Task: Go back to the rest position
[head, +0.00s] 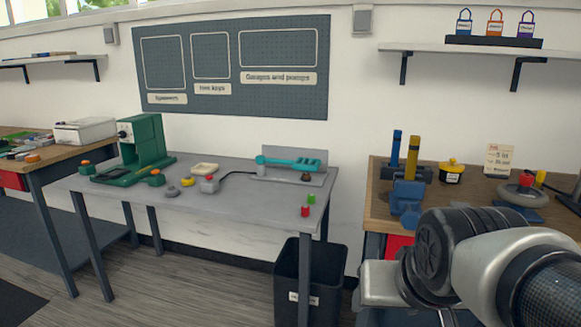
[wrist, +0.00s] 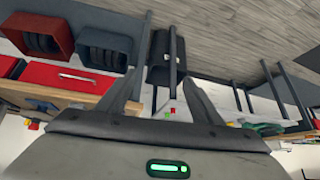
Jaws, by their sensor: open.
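My gripper (wrist: 165,80) shows in the wrist view with its two dark fingers spread apart. Nothing is between the fingers. The wrist view is tilted and looks past the fingers toward the wooden bench edge, the black bin and the floor. In the head view my arm fills the lower right corner, in front of the right-hand wooden bench (head: 378,208). The gripper's fingers cannot be made out there.
A grey table (head: 130,195) holds a green machine (head: 143,145) and a teal tool (head: 290,162). A black bin (head: 310,275) stands on the floor between table and bench. Blue holders (head: 405,200) sit on the bench near my arm. Floor at front left is clear.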

